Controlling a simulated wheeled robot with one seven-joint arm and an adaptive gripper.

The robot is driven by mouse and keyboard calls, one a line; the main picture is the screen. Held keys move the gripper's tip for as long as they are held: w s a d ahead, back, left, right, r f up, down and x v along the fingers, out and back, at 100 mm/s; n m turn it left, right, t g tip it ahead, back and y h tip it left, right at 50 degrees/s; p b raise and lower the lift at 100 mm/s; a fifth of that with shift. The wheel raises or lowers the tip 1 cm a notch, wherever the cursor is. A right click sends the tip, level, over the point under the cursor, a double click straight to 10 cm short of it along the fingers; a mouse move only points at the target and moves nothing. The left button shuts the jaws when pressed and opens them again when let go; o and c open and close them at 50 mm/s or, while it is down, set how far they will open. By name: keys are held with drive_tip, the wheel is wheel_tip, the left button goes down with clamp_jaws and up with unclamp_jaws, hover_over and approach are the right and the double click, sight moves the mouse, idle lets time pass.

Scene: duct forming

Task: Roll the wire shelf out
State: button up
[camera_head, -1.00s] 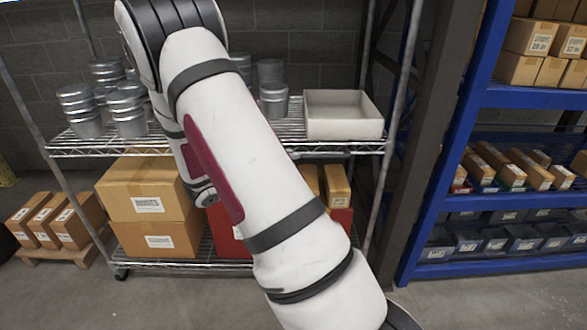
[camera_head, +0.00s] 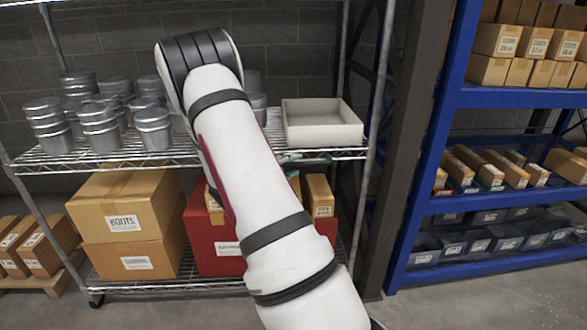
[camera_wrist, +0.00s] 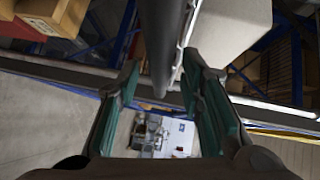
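The wire shelf (camera_head: 176,160) is a chrome rack on casters in the head view, with metal cans and a white bin on its upper deck and boxes below. My arm crosses in front of it and hides its middle; my gripper is mostly hidden there. In the wrist view my gripper (camera_wrist: 160,78) is open, its green-padded fingers apart. A dark bar and the shelf's bright wire edge (camera_wrist: 186,40) run between or just beyond the fingertips; I cannot tell whether they touch. No grip shows.
The white bin (camera_head: 322,138) sits at the deck's right end. A dark column (camera_head: 405,130) and a blue rack (camera_head: 430,170) with small boxes stand close on the right. Boxes on a pallet (camera_head: 38,282) lie at left. Floor shows clear at lower right.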

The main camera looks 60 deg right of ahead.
drive_tip(key=shift+s+d+f, duration=0.1)
drive_tip(key=shift+d, duration=0.65)
clamp_jaws()
